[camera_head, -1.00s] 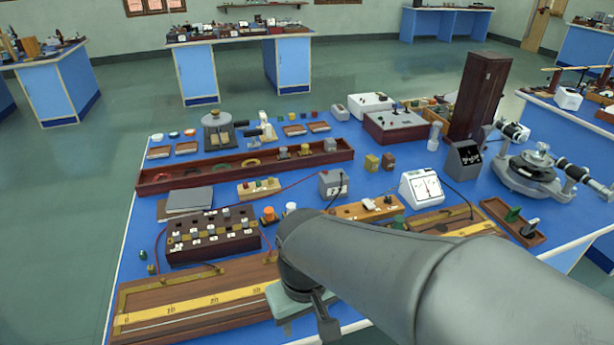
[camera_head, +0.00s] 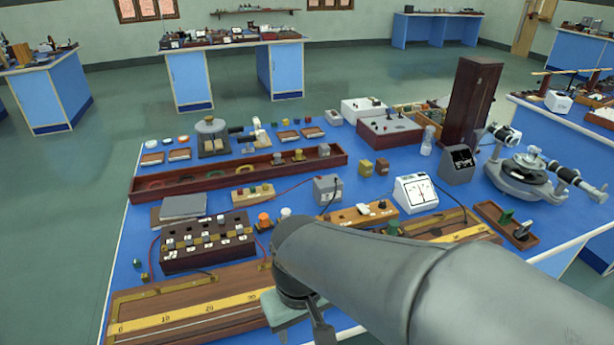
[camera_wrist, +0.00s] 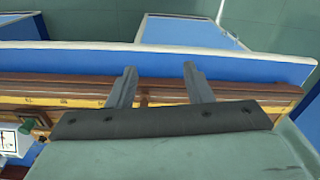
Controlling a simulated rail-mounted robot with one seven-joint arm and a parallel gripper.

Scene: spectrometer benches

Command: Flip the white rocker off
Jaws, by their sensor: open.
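A small white piece (camera_head: 362,209), which looks like the white rocker, sits on a narrow wooden block (camera_head: 345,217) in the middle of the blue bench. It is too small to tell which way it is tipped. My gripper (camera_wrist: 158,82) shows in the wrist view with its two grey fingers apart and nothing between them. The fingers are over the bench's edge, by a long wooden board with a yellow scale (camera_wrist: 75,101). In the head view my arm hides most of the gripper, which is nearer the camera than the white piece.
A white meter (camera_head: 415,192) stands just right of the wooden block, and a grey box (camera_head: 327,188) behind it. A dark plug box (camera_head: 207,240) is to the left. A tall dark wooden case (camera_head: 470,100) and a spectrometer (camera_head: 530,178) stand at the right.

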